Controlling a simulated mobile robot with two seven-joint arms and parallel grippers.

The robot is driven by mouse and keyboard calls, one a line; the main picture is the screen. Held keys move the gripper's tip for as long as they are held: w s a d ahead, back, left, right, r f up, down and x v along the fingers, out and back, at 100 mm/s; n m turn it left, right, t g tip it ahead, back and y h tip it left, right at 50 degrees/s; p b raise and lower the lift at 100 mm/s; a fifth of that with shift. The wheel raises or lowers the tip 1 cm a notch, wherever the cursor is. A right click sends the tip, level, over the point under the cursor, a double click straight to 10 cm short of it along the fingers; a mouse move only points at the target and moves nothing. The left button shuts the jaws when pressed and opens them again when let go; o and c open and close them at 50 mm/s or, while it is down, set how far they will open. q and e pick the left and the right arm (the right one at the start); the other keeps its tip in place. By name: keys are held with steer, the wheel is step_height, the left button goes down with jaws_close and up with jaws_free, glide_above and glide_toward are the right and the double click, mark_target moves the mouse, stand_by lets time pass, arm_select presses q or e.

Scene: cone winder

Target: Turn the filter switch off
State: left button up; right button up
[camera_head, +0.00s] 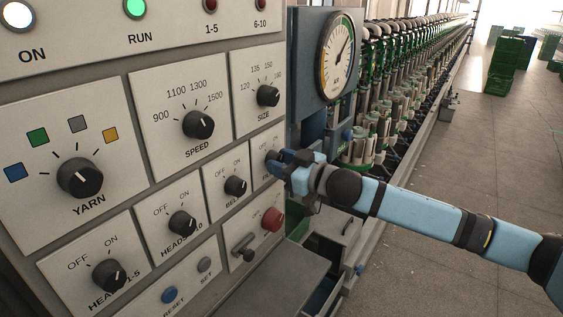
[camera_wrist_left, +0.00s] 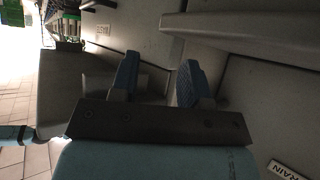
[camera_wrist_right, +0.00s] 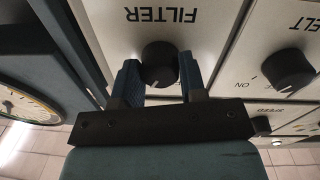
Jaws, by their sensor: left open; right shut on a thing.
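The filter switch is a round black knob (camera_wrist_right: 159,60) under an upside-down FILTER label in the right wrist view. My right gripper (camera_wrist_right: 159,72) has one finger on each side of it and is shut on it. In the head view my right gripper (camera_head: 279,159) reaches in from the right and covers most of the filter switch plate (camera_head: 259,142). My left gripper (camera_wrist_left: 158,76) is open and empty in the left wrist view, before a grey machine surface. It is not in the head view.
The BELT knob (camera_head: 236,186) is left of the filter switch, and the SIZE knob (camera_head: 268,96) is above it. A red button (camera_head: 272,218) and a small lever (camera_head: 243,248) are below. A dial gauge (camera_head: 338,57) stands above right. The aisle floor (camera_head: 480,140) at right is open.

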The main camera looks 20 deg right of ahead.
steer(key=n+p, duration=0.3)
steer(key=n, duration=0.3)
steer(key=shift+r, duration=0.1)
steer(key=shift+n+y+p, duration=0.3)
steer(key=shift+n+p, duration=0.55)
steer(key=shift+n, duration=1.95)
steer(key=shift+d, duration=0.1)
steer(key=o, duration=0.9)
steer(key=shift+w, duration=0.1)
